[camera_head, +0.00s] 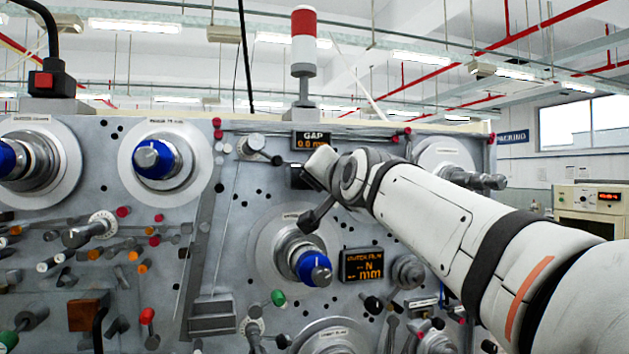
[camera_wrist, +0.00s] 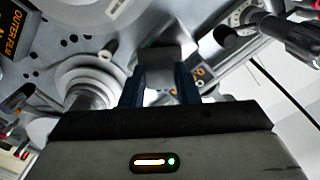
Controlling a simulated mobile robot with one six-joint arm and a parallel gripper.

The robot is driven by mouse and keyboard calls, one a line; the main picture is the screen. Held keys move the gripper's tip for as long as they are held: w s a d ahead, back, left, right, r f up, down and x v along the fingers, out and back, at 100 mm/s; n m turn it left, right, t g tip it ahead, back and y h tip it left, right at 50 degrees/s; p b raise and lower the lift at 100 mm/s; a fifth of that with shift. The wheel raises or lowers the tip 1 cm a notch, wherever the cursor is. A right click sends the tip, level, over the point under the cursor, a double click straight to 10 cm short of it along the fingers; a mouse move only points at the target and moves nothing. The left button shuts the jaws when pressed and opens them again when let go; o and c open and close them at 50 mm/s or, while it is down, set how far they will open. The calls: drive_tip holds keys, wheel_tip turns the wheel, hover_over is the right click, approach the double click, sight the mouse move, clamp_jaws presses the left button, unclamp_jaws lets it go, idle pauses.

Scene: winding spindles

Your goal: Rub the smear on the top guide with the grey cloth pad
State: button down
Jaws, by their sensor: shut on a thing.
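My gripper (camera_wrist: 160,88) is shut on the grey cloth pad (camera_wrist: 158,70), which sits between its two dark blue fingers in the wrist view. The pad is held out toward the grey machine panel, close to a small display with amber digits. Whether the pad touches anything cannot be told. In the head view my arm reaches in from the right to the upper middle of the panel, and the fingers and pad cannot be made out there. I cannot pick out the top guide for certain, and no smear can be seen.
The grey panel (camera_head: 235,230) is crowded with pegs and rollers. A blue-capped spindle (camera_head: 308,262) sticks out below my wrist, beside the outer film display (camera_head: 362,264). The GAP display (camera_head: 311,140) is above my wrist. Another spindle (camera_head: 478,180) juts out at right, behind my arm.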

drive_tip(key=a+p, duration=0.1)
drive_tip(key=p, duration=0.1)
drive_tip(key=a+p, duration=0.1)
drive_tip(key=shift+s+r+p, duration=0.15)
drive_tip(key=shift+r+p, duration=0.05)
drive_tip(key=shift+p, duration=0.2)
drive_tip(key=shift+s+a+f, duration=0.1)
drive_tip(key=shift+a+f, duration=0.2)
drive_tip(key=shift+a, duration=0.3)
drive_tip(key=shift+s+a+b, duration=0.15)
drive_tip(key=shift+a+b, duration=0.15)
drive_tip(key=shift+a, duration=0.2)
idle(0.4)
drive_tip(key=shift+b+v, duration=1.15)
drive_tip(key=shift+v, duration=1.8)
drive_tip(key=shift+r, duration=0.1)
